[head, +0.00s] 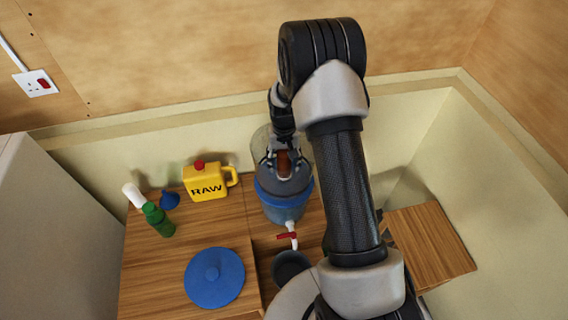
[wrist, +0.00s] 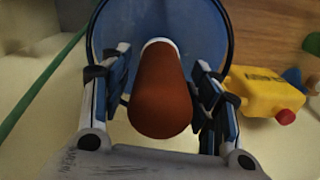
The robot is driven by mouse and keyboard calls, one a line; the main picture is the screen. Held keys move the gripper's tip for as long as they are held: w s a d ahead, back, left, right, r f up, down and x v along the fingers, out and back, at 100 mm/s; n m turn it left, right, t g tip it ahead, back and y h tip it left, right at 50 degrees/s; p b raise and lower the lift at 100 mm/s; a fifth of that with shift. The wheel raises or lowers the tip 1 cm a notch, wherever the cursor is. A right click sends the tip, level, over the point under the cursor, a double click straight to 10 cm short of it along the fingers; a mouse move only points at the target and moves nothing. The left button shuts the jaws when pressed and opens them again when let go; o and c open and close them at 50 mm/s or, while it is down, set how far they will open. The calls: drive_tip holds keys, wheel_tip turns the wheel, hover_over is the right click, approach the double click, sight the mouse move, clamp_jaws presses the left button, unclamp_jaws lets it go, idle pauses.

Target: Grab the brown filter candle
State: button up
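The brown filter candle (head: 284,162) stands in the upper part of the blue water filter container (head: 271,207). In the wrist view the candle (wrist: 160,92) is a reddish-brown rounded cylinder with a pale base, pointing toward the camera. My gripper (head: 285,172) is over the container and reaches down into it. In the wrist view the gripper (wrist: 156,62) has one finger on each side of the candle. The fingers are apart, with a gap visible beside the candle near the tips. Whether any pad touches it lower down is unclear.
A blue lid (head: 214,278) lies in front. A red-handled tap (head: 288,236) sits above a dark cup (head: 290,266). Walls enclose the back and right.

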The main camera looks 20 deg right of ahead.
drive_tip(key=c, duration=1)
drive_tip(key=shift+r, duration=0.1)
drive_tip(key=shift+c, duration=0.2)
wheel_tip(320, 180, up, 20)
drive_tip(key=shift+f+p, duration=0.2)
drive_tip(key=shift+p, duration=0.35)
drive_tip(key=shift+c, duration=0.2)
drive_tip(key=shift+r+p, duration=1.15)
drive_tip(key=shift+r, duration=0.2)
drive_tip(key=shift+f, duration=0.1)
